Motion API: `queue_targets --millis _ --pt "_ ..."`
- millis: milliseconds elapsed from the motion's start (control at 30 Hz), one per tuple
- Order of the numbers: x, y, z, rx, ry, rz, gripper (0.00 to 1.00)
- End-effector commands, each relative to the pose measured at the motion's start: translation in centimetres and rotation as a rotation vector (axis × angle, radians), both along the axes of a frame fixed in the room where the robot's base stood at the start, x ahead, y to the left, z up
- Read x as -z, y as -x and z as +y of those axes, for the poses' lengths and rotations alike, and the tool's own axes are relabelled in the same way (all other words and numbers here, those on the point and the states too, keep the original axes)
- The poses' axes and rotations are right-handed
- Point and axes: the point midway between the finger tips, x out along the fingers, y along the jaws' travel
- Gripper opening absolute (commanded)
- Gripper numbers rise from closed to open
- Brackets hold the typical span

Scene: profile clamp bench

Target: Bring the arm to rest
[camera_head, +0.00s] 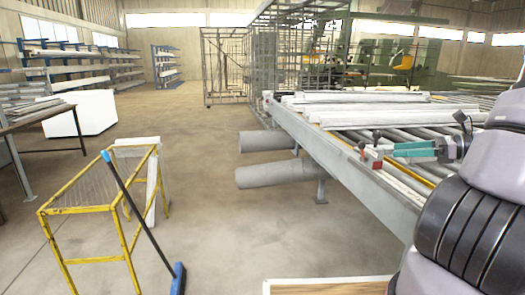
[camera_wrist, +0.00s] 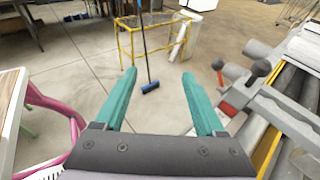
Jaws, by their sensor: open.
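My gripper (camera_wrist: 158,75) is open, with two teal fingers wide apart and nothing between them in the wrist view. In the head view my gripper (camera_head: 394,151) shows at the right, over the edge of the roller bench, with its fingers towards the left. A clamp with a red part (camera_head: 372,158) and dark knobs sits at the bench edge just left of the fingertips. In the wrist view the clamp (camera_wrist: 228,108) is close to the right finger; I cannot tell whether they touch.
The roller bench (camera_head: 345,168) carries pale profiles (camera_head: 350,98). A yellow-framed stand (camera_head: 125,240) and a blue broom (camera_head: 178,278) stand on the floor at left. A pink chair frame (camera_wrist: 60,110) and a wooden-edged table (camera_wrist: 12,110) are left of my gripper.

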Motion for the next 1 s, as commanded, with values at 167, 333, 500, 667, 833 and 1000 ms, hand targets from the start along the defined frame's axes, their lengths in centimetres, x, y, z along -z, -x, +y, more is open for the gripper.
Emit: queue_targets --millis 167,333,500,667,833,1000 --pt "-1.5 1.3 4.2 -0.181 0.214 -0.035 0.72" --pt "-3.3 3.7 8.6 -0.418 0.518 -0.119 0.72" --pt "-5.5 6.4 11.4 -0.629 0.830 -0.257 0.72" --pt "-8.1 8.6 13.2 -0.784 1.112 -0.436 0.72" --pt "-11.6 10.7 14.3 -0.890 1.386 -0.667 0.72" --pt "-14.6 12.3 14.9 -0.927 1.579 -0.871 0.72"
